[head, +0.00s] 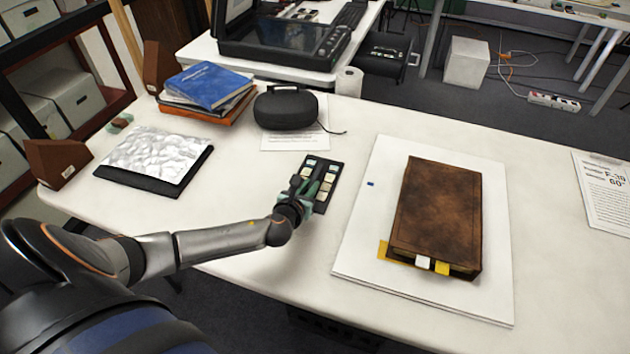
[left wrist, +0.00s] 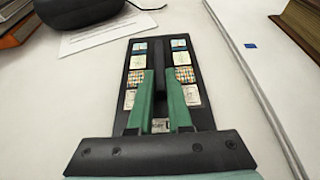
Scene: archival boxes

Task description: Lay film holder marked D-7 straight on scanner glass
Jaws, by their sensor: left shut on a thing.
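The film holder is a flat black strip (head: 327,175) with two rows of small coloured picture frames, near the middle of the white table. It also shows in the left wrist view (left wrist: 137,47), where its label is mostly hidden and I cannot read the mark. My left gripper (head: 309,190) is shut on it; its green fingers (left wrist: 161,90) lie along its middle bar. I cannot tell whether the holder touches the table. The black scanner (head: 285,40) stands on a second table at the back, its lid raised and dark glass showing. My right gripper is not in view.
A black case (head: 290,108) with a cord lies on a paper sheet. Stacked books (head: 208,85) and a crinkled silver sheet on a dark pad (head: 150,155) lie left. A brown book (head: 437,212) rests on a white board (head: 360,250) to the right. A paper roll (head: 349,81) stands near the scanner.

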